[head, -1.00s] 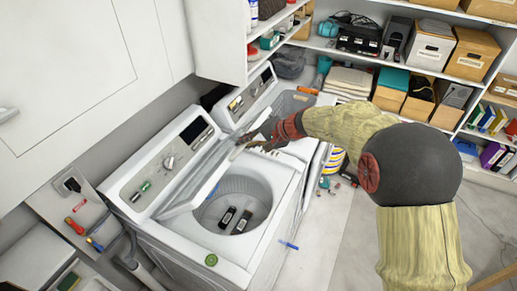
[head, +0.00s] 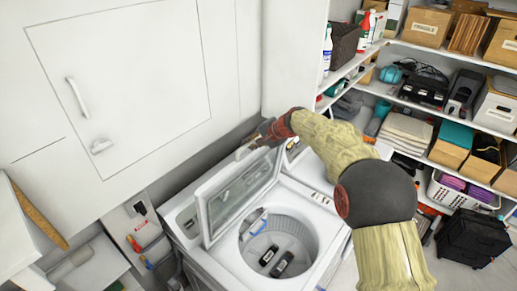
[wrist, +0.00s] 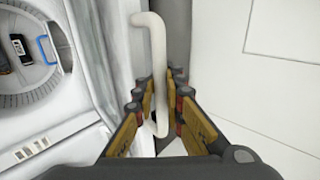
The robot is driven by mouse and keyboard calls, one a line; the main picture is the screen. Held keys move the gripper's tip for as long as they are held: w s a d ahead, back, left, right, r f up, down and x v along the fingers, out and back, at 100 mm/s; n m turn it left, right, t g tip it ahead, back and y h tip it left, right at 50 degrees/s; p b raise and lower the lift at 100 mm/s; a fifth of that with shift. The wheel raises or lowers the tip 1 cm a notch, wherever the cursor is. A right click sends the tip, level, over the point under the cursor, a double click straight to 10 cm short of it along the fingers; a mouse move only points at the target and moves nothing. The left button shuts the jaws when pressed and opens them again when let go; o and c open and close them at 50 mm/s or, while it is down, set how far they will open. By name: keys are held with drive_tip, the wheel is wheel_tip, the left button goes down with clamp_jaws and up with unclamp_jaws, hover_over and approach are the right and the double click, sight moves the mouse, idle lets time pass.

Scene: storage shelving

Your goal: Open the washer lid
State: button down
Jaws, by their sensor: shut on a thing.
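The washer (head: 295,190) stands below the white cabinet, its lid (head: 240,190) raised to a steep, near-upright tilt. The round tub opening (head: 312,240) is uncovered, with two dark items and a blue-handled item inside. My gripper (head: 255,143) is at the lid's upper edge, shut on the pale lid handle (head: 243,151). In the wrist view, the bent handle (wrist: 151,40) runs between the fingers of my gripper (wrist: 160,105). The lid (wrist: 95,50) shows nearly edge-on to the left of the handle, with the tub (wrist: 35,55) beyond.
A white wall cabinet (head: 120,80) hangs close above and left of the lid. Shelves (head: 440,50) with boxes and bottles stand at the right. A white basket (head: 462,195) and a black case (head: 468,235) sit low at the right.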

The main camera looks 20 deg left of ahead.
drive_tip(key=shift+w+a+r, duration=0.3)
drive_tip(key=shift+a, duration=0.35)
drive_tip(key=c, duration=2.2)
unclamp_jaws()
drive_tip(key=shift+c, duration=0.2)
drive_tip(key=shift+o, duration=0.2)
drive_tip(key=shift+d, duration=0.1)
drive_tip(key=shift+s+f, duration=0.15)
drive_tip(key=v, duration=1.2)
